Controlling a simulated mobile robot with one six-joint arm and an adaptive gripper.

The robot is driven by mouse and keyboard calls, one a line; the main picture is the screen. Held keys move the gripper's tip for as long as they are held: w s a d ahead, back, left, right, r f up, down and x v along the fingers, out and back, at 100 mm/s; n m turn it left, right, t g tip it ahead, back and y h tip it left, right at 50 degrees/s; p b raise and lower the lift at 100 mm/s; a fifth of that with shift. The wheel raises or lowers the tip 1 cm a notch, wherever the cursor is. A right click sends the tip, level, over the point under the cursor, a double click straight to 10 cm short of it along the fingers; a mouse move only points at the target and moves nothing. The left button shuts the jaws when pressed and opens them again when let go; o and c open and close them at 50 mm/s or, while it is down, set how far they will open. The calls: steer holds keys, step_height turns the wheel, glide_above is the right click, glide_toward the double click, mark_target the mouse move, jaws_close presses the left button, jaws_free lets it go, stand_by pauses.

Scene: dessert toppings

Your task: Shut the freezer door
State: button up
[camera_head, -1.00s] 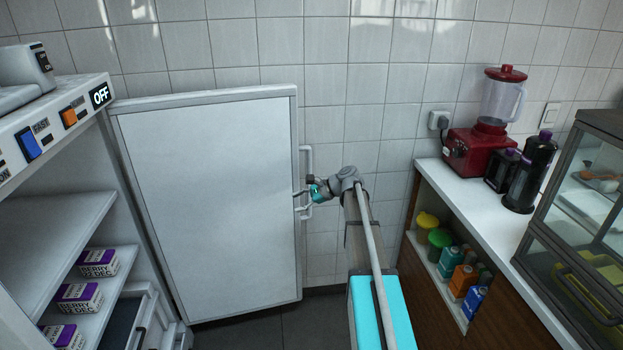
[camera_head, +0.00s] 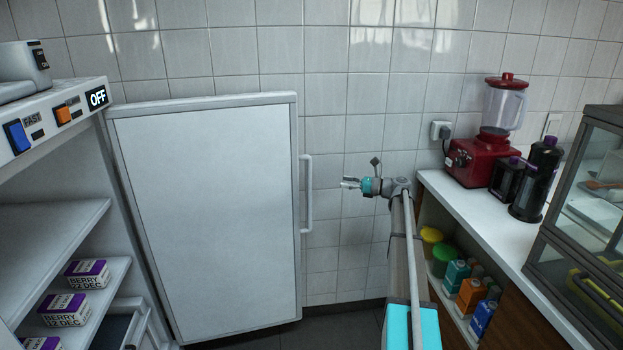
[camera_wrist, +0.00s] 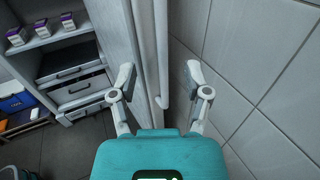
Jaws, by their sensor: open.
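The freezer door (camera_head: 208,215) is a white panel standing wide open, its inner face toward the head camera. A pale vertical bar handle (camera_head: 307,195) shows past its right edge. My gripper (camera_head: 347,183) is open and empty, to the right of the handle and apart from it in the head view. In the wrist view, my gripper (camera_wrist: 158,78) has its two fingers spread, with the door edge and handle (camera_wrist: 161,60) showing between and beyond them. Whether the fingers reach around the handle cannot be told from the wrist view alone.
The open freezer shelves (camera_head: 50,235) hold several berry cartons (camera_head: 88,273) on the left. A tiled wall (camera_head: 350,110) is behind the door. A counter (camera_head: 480,205) with a red blender (camera_head: 484,155) and a glass case stands on the right.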

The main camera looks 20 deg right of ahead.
steer(key=shift+a, duration=0.1)
steer(key=x, duration=1.3)
steer(key=shift+w+a, duration=0.2)
steer(key=shift+w, duration=0.1)
